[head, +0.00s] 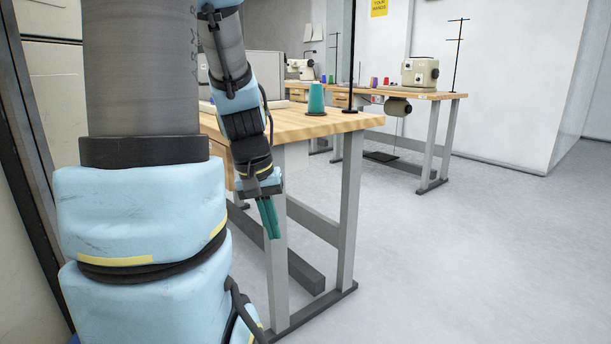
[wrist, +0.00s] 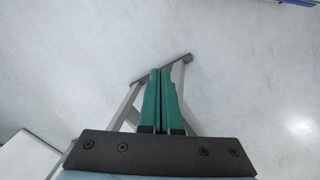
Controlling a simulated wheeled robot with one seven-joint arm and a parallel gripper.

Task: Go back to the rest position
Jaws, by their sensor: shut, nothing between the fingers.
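My gripper (head: 270,219) hangs pointing down in front of the near wooden worktable's right end in the head view. Its two green fingers are closed together and empty. In the wrist view my gripper (wrist: 160,72) also shows shut, with a table leg and foot bar (wrist: 176,66) behind the fingertips and pale floor below. My arm comes down from the top left of the head view.
The near worktable (head: 330,121) carries a teal thread cone (head: 316,98) near its corner. A second table (head: 440,95) with a beige sewing machine (head: 420,73) stands behind. The grey floor (head: 460,260) at right is clear.

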